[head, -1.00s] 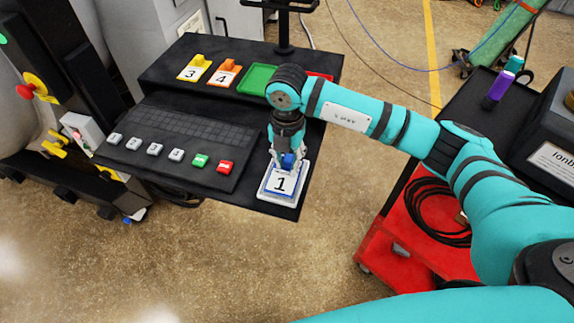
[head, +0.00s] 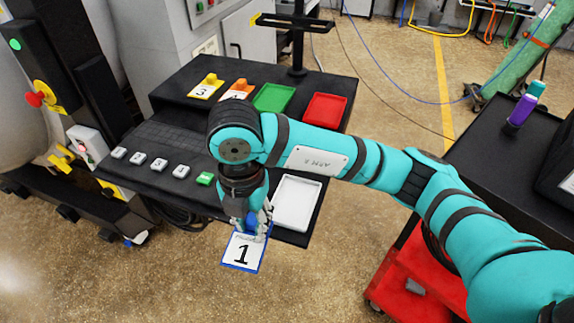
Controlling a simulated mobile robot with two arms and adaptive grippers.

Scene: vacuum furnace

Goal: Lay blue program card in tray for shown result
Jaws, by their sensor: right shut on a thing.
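My right gripper (head: 254,224) is shut on the blue program card (head: 243,252) by its blue handle. The card has a white face with a black 1 and a blue edge, and hangs in front of the console's front edge. The empty white tray (head: 297,204) lies on the console's right part, just right of the gripper. A green tray (head: 273,98) and a red tray (head: 325,110) lie on the back shelf, both empty. A yellow card with 3 (head: 206,87) and an orange card (head: 238,90), its number partly hidden by my arm, stand left of them. My left gripper is out of view.
The black console (head: 178,138) has several white buttons and a green button (head: 205,179). A black post (head: 298,40) rises behind the shelf. A red cart (head: 400,282) with a black top stands at the right. Floor in front is clear.

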